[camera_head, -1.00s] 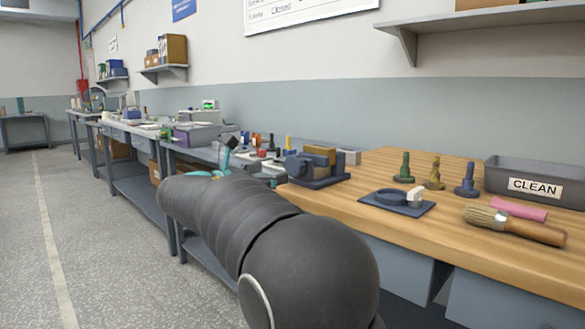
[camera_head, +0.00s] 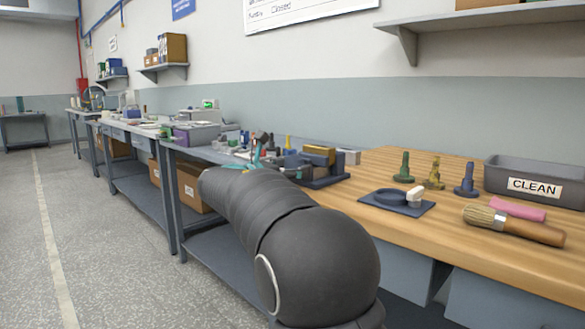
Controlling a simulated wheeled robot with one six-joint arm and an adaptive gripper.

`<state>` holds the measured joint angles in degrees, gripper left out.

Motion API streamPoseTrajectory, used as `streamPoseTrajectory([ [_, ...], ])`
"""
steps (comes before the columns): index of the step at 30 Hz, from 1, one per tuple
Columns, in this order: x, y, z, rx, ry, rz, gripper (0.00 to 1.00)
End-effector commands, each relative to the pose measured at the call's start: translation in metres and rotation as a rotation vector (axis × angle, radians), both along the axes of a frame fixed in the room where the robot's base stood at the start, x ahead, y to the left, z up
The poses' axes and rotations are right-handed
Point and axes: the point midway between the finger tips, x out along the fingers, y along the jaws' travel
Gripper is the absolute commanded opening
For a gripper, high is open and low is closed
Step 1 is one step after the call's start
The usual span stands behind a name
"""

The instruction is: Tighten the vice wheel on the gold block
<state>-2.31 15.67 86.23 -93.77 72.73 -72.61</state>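The blue-grey vice (camera_head: 326,181) stands at the left end of the wooden bench top. The gold block (camera_head: 319,154) sits in its jaws. The vice's wheel side faces left, and my arm and the clutter there make the wheel hard to pick out.
Right of the vice are a dark round dish on a blue plate (camera_head: 398,202), green, gold and blue bobbin-like pieces (camera_head: 435,175), a brush (camera_head: 515,225), a pink bar (camera_head: 510,207) and a grey CLEAN bin (camera_head: 540,184). A purple bin (camera_head: 195,134) stands on the further bench.

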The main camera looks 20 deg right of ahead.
Motion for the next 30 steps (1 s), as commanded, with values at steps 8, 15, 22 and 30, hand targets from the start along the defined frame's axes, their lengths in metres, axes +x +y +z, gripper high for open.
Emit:
streamPoseTrajectory([
  [8, -0.0001, 0.0002, -0.0002, 0.001, -0.004, 0.0, 0.24],
  [15, 0.0004, 0.0003, -0.0035, 0.061, -0.168, 0.0, 0.24],
  [22, 0.0007, 0.0004, -0.0029, 0.142, -0.392, 0.0, 0.25],
  [30, 0.0006, 0.0003, 0.0007, 0.148, -0.407, -0.001, 0.25],
])
